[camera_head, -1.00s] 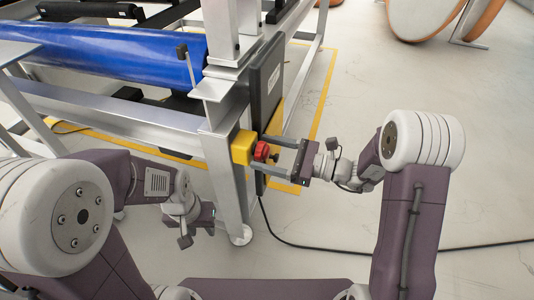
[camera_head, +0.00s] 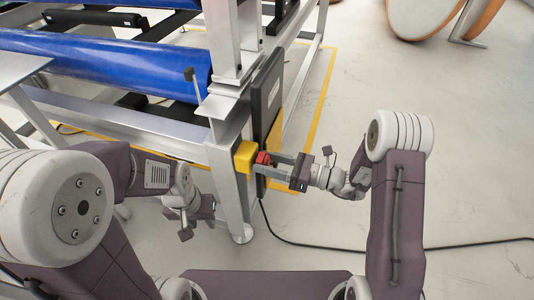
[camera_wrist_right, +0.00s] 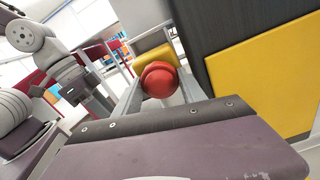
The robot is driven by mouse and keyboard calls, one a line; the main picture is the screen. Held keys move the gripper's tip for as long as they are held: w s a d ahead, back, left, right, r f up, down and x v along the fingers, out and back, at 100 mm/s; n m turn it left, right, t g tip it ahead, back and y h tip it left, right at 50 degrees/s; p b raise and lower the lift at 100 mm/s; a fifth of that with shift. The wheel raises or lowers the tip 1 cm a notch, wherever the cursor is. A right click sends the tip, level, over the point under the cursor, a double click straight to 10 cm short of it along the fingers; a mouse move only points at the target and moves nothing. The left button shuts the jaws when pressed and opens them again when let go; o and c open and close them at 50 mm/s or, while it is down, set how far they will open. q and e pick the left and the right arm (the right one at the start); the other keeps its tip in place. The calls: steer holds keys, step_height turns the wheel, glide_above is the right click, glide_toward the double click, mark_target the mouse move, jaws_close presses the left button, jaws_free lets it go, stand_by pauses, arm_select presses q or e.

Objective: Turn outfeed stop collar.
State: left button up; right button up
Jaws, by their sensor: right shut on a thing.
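The outfeed stop is a red round knob or collar (camera_head: 262,158) on a yellow box (camera_head: 245,157), mounted on the metal frame's corner post. In the right wrist view the red knob (camera_wrist_right: 159,80) sits between the two fingers, in front of the yellow box (camera_wrist_right: 155,57). My right gripper (camera_head: 266,162) is shut on the red collar, reaching it from the right. My left gripper (camera_head: 187,232) hangs low to the left of the frame leg, away from the collar; its finger opening is too small to tell.
The metal frame (camera_head: 228,185) carries blue rollers (camera_head: 110,62). A dark panel with a yellow lower part (camera_head: 267,95) stands just behind the collar. A black cable (camera_head: 330,248) crosses the floor. Open floor lies to the right.

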steer(key=shift+m+p, duration=1.1)
steer(key=shift+p, duration=0.1)
steer(key=o, duration=1.4)
steer(key=shift+c, duration=0.2)
steer(key=shift+d, duration=0.1)
steer(key=p+v, duration=0.3)
steer(key=v, duration=0.6)
